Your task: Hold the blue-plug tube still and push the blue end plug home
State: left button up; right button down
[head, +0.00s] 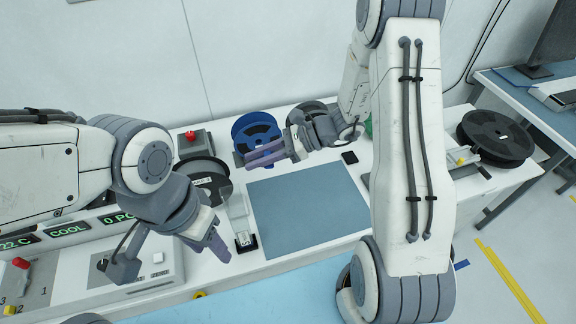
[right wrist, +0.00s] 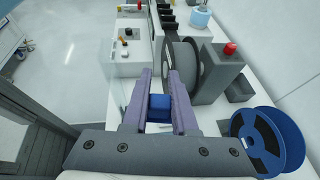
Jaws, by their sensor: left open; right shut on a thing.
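My right gripper (head: 249,157) is shut on a small blue block, which looks like the blue end plug (right wrist: 159,107). The block sits between the purple fingers in the right wrist view. In the head view the fingers point left, in front of the blue spool, and the block cannot be made out. My left gripper (head: 216,246) is open at the lower left, its fingers pointing down and right beside a small white stand with a dark foot (head: 240,223). I cannot make out the blue-plug tube for certain in either view.
A blue spool (head: 246,124) stands behind the right gripper. A dark reel (head: 212,167) and a red-button box (head: 190,150) are to its left. A blue-grey mat (head: 308,208) lies bare mid-bench. A black reel (head: 496,136) lies at the right. Display panels (head: 70,232) are at lower left.

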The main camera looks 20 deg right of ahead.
jog(key=s+a+r+n+g, duration=0.2)
jog(key=a+r, duration=0.1)
jog(key=s+a+r+n+g, duration=0.2)
jog(key=a+r, duration=0.1)
jog(key=s+a+r+n+g, duration=0.2)
jog(key=s+a+g, duration=0.1)
jog(key=shift+a+r+h, duration=0.3)
jog(key=shift+a+r, duration=0.1)
jog(key=shift+s+a+f, duration=0.15)
jog(key=shift+f, duration=1)
jog(key=shift+s+a+f, duration=0.1)
jog(key=shift+s+f, duration=0.05)
jog(key=shift+f, duration=0.95)
pick_arm(q)
jog(key=shift+o, duration=0.2)
